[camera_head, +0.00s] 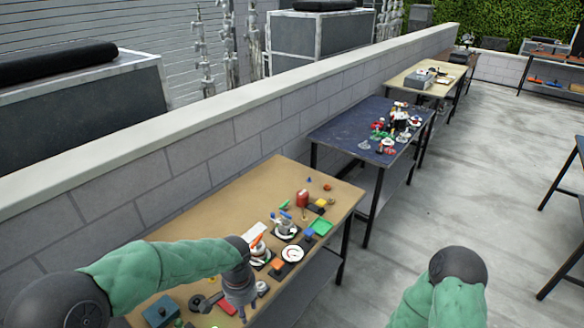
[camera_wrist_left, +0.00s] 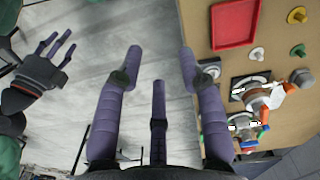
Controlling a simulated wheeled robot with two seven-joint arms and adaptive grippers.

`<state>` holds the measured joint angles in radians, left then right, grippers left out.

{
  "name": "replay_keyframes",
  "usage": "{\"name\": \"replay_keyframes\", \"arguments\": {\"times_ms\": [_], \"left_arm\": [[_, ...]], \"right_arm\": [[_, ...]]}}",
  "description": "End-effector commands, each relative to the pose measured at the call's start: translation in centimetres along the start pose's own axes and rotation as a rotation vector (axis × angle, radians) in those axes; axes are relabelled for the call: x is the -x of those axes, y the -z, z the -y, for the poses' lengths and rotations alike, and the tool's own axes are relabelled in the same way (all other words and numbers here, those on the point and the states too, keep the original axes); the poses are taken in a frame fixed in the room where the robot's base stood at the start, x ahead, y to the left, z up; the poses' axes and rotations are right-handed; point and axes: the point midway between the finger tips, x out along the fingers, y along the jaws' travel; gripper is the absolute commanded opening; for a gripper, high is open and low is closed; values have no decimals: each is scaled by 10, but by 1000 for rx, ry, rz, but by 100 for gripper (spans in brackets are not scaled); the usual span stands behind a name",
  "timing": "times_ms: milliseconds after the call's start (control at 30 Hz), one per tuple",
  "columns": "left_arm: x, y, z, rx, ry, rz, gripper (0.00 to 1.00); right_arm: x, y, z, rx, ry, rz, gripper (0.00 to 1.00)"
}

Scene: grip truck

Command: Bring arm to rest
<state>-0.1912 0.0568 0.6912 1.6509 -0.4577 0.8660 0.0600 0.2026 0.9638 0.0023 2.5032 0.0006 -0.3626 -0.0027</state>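My left arm comes in from the left in a green sleeve. Its gripper (camera_head: 240,298) points down by the front edge of the nearest wooden table (camera_head: 215,210). In the left wrist view, the purple fingers of the left gripper (camera_wrist_left: 158,65) are spread apart with nothing between them, over the grey floor beside the table. My right arm shows as a green sleeve and dark joint at the bottom right of the head view; its hand is outside that view. The right gripper (camera_wrist_left: 62,48) shows at the left of the left wrist view, its purple fingers spread and empty.
A dark table (camera_head: 345,127) stands beyond. A block wall runs behind; open floor (camera_head: 480,190) lies right.

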Motion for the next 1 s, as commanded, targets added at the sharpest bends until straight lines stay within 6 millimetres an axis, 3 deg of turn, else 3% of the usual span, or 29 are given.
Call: {"name": "replay_keyframes", "arguments": {"times_ms": [333,567,767,1000], "left_arm": [[-40,-5,-14,34,-79,-7,39],[-80,-13,-30,87,-157,-19,39],[-129,-31,-50,185,-251,-33,39],[-195,-72,-79,394,-346,-57,39]], "right_arm": [[0,0,0,0,0,-1,48],[0,0,0,0,0,0,48],[0,0,0,0,0,0,48],[0,0,0,0,0,0,48]]}}
